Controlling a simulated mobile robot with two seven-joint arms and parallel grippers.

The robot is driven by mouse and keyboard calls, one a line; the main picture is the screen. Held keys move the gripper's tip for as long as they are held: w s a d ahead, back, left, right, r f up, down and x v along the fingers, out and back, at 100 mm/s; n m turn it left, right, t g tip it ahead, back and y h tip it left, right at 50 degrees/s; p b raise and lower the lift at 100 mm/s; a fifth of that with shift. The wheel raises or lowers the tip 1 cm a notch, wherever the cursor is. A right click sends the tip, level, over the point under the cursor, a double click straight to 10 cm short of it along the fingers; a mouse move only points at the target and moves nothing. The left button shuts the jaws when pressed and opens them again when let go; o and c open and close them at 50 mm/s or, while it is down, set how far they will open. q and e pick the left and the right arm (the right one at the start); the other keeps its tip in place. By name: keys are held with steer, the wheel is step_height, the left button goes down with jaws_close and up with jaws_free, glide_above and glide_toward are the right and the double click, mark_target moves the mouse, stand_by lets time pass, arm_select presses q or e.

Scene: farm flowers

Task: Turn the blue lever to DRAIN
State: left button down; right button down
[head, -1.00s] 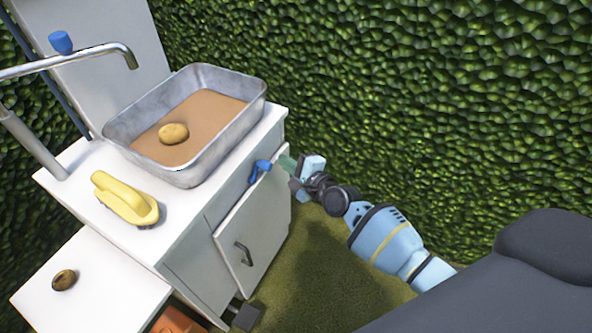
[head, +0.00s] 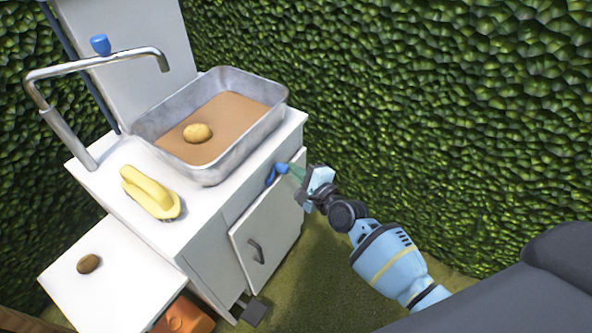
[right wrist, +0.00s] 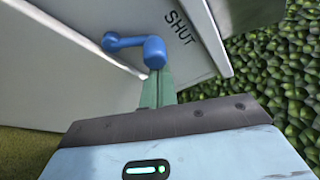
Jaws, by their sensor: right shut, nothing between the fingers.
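The blue lever (head: 272,176) is on the front of the white sink cabinet, just below the metal basin. In the right wrist view the blue lever (right wrist: 133,41) points to the left from its thick end, and the word SHUT (right wrist: 180,27) is printed to its right. My right gripper (head: 293,172) is shut and empty. In the right wrist view its green fingertips (right wrist: 158,78) are right at the thick end of the lever; I cannot tell whether they touch it. No DRAIN label is readable. My left gripper is not in view.
The metal basin (head: 278,115) holds brown water and a potato (head: 197,133). A yellow brush (head: 151,192) lies on the counter. A cabinet door (head: 270,235) with a dark handle is below the lever. A green hedge (head: 430,110) stands behind; grass lies to the right.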

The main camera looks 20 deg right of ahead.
mark_target(286, 170)
steer(key=shift+s+a+r+n, duration=0.15)
steer(key=shift+a+r+n, duration=0.05)
steer(key=shift+n, duration=0.4)
steer(key=n+b, duration=0.1)
steer(key=s+a+n+t+b, duration=0.1)
steer(key=n, duration=0.1)
steer(key=r+n+t+b, duration=0.1)
steer(key=n, duration=0.1)
steer(key=shift+s+a+r, duration=0.1)
steer(key=shift+s+a, duration=0.1)
steer(key=shift+a, duration=0.2)
steer(key=a+n+y+b, duration=0.1)
steer(key=n, duration=0.1)
steer(key=s+n+t+y+b, duration=0.1)
steer(key=n, duration=0.2)
steer(key=s+a+n+t+b, duration=0.1)
steer(key=n+b, duration=0.1)
steer(key=n, duration=0.1)
steer(key=shift+a+r+y, duration=0.15)
steer(key=shift+a+y, duration=0.15)
steer(key=shift+y, duration=0.1)
